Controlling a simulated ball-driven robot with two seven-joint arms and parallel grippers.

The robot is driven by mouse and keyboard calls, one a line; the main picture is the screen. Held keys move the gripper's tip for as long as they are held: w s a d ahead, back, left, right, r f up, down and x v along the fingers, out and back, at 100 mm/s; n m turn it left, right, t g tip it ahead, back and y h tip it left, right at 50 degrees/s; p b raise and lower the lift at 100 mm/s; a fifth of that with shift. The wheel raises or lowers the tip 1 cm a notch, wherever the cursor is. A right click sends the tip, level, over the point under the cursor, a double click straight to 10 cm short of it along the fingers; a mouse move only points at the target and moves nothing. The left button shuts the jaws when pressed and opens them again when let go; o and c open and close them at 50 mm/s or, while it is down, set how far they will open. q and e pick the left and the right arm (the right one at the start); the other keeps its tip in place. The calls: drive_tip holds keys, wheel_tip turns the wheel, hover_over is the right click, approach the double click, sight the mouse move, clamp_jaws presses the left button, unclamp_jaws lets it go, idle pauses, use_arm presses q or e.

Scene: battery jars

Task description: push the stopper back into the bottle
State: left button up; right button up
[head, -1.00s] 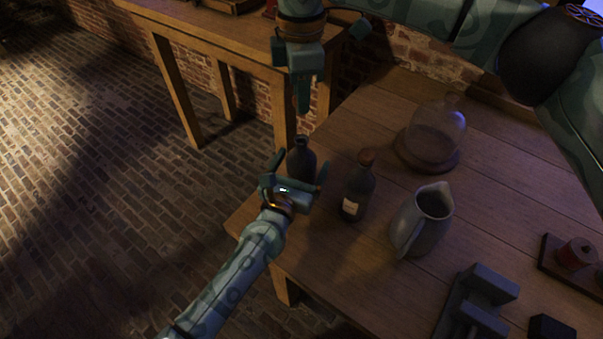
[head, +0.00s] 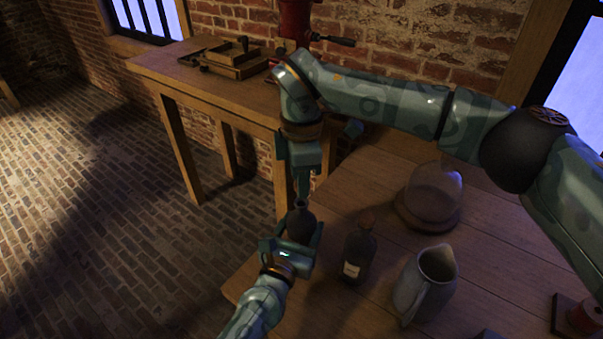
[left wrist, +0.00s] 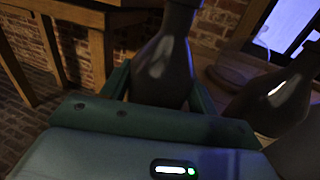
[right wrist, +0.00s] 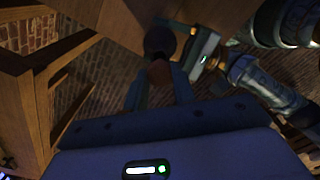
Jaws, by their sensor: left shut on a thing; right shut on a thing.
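A dark bottle (head: 300,224) is near the table's left corner. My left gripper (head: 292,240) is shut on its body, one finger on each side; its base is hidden. In the left wrist view the bottle (left wrist: 165,68) stands between the fingers, its top cut off by the frame. My right gripper (head: 303,192) points down just above the bottle's mouth. In the right wrist view it is shut on a brown stopper (right wrist: 160,72), which lines up with the dark bottle (right wrist: 160,40). I cannot tell how far the stopper sits in the neck.
A second, labelled bottle with a cork (head: 358,255) stands close to the right of the held one. A grey jug (head: 425,285) and a glass dome (head: 435,195) are farther right on the table (head: 500,260). Another wooden bench (head: 165,68) stands behind.

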drive_tip(key=shift+f, duration=0.1)
drive_tip(key=shift+f, duration=0.8)
drive_tip(key=shift+f, duration=0.65)
drive_tip(key=o, duration=1)
wheel_tip(320, 180, up, 12)
